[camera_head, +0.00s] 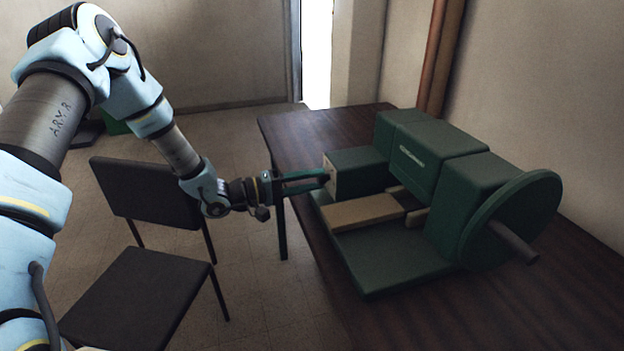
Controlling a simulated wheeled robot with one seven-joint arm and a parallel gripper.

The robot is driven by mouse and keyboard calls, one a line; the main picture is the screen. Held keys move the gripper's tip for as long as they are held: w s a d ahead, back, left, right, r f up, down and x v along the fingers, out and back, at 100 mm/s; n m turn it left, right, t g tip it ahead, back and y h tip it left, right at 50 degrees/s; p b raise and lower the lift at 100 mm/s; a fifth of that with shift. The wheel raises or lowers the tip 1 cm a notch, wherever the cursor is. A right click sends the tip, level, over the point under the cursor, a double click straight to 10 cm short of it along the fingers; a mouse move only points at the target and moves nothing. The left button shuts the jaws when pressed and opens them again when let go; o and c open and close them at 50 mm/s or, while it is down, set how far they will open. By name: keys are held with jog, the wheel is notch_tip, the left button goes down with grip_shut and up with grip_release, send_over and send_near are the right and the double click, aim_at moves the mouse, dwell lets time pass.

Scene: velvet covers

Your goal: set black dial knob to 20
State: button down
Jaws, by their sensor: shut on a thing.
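A dark green machine (395,265) stands on the wooden table, with a round green wheel (535,205) and a grey shaft at its right end. My gripper (326,177) reaches in from the left, and its fingertips are at the pale left end face (330,180) of the machine's left block. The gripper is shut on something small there. I cannot make out the black dial knob; the fingers and the angle hide it. No dial marks or numbers can be read from here.
The dark wooden table (575,290) has bare room at the front right and behind the machine. A dark chair (150,195) stands left of the table, below my arm. A wall and brown pipes (440,60) rise behind. A tan bar (365,212) lies on the machine's base.

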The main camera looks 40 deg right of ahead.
jog(key=shift+f, duration=0.1)
dwell(0.3)
jog(key=c, duration=0.5)
grip_release()
jog(key=b+v, duration=0.3)
jog(key=v, duration=0.7)
jog(key=shift+w+a, duration=0.15)
jog(key=shift+a, duration=0.25)
